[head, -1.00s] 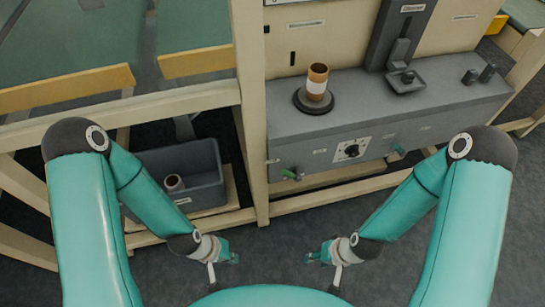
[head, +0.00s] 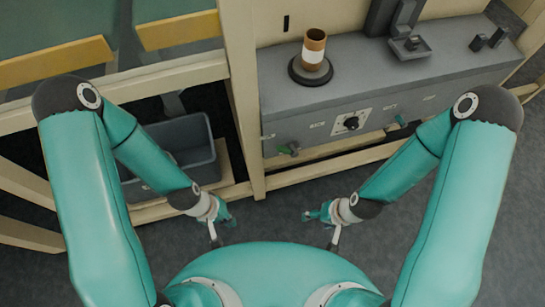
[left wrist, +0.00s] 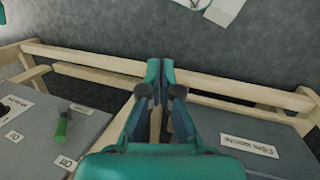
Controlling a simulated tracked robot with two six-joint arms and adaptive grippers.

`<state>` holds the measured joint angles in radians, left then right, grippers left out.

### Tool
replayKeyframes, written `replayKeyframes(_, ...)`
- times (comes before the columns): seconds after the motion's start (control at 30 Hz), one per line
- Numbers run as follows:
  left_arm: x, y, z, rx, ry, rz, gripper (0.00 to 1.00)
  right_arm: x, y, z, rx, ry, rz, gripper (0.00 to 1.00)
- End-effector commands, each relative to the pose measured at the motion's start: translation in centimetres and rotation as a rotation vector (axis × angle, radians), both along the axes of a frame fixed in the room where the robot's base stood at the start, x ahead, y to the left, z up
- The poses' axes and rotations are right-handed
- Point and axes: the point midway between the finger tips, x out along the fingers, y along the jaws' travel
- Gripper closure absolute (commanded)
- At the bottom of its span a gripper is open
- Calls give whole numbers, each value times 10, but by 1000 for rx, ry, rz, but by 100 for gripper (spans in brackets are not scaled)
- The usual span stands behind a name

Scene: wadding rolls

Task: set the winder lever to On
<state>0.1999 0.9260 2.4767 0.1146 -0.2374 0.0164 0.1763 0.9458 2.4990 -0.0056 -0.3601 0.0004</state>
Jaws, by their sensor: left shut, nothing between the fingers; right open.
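A green-handled lever (head: 288,149) sits low at the left end of the grey machine's front. I cannot tell the lever's exact setting. My left gripper (head: 229,219) is shut and empty, low in front of the machine and apart from the lever; its fingers also show in the left wrist view (left wrist: 154,72). My right gripper (head: 307,215) is open and empty, clear of the machine.
The grey machine (head: 370,75) carries a brown roll (head: 314,46) on a dark disc and a dark knob (head: 351,123). A teal handle (head: 400,120) is further right. A grey bin (head: 206,170) stands left of a wooden post (head: 245,110). The floor between my grippers is clear.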

Motion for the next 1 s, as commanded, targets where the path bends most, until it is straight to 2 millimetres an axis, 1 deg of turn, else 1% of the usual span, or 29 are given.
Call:
replayKeyframes(0.03,-4,4,-25,-1,61,63,100,0,0,-26,0,1,0,33)
replayKeyframes(0.07,-7,6,-33,-4,105,107,100,0,0,-36,0,1,0,33)
replayKeyframes(0.1,-12,7,-44,-15,173,177,100,0,0,-50,0,1,0,33)
replayKeyframes(0.17,-18,5,-60,-45,284,297,100,0,0,-74,0,1,0,33)
replayKeyframes(0.2,-20,2,-69,-79,362,384,100,0,0,-90,0,1,0,33)
replayKeyframes(0.27,-17,-7,-80,-148,477,525,100,0,0,-115,0,1,0,33)
replayKeyframes(0.3,-12,-14,-84,-208,550,616,100,0,0,-131,0,1,0,33)
replayKeyframes(0.37,2,-24,-88,-315,649,754,100,0,0,-155,0,1,0,33)
replayKeyframes(0.4,16,-29,-88,-397,707,838,100,0,0,-170,0,1,0,33)
replayKeyframes(0.47,39,-35,-86,-530,779,952,100,0,0,-191,0,1,0,33)
replayKeyframes(0.5,57,-36,-83,-621,817,1019,100,0,0,-203,0,1,0,33)
replayKeyframes(0.6,99,-31,-71,-842,877,1145,100,0,0,-229,0,1,0,33)
replayKeyframes(0.7,132,-19,-58,-1024,900,1221,100,0,0,-246,0,1,0,33)
replayKeyframes(0.73,140,-16,-55,-1066,903,1235,100,0,0,-249,0,1,0,33)
replayKeyframes(0.83,157,-5,-45,-1168,907,1267,100,0,0,-255,0,0,0,33)
replayKeyframes(0.9,162,-2,-40,-1203,906,1276,100,0,0,-257,0,0,0,33)
replayKeyframes(1.0,165,0,-37,-1219,907,1279,100,0,0,-255,0,0,0,33)
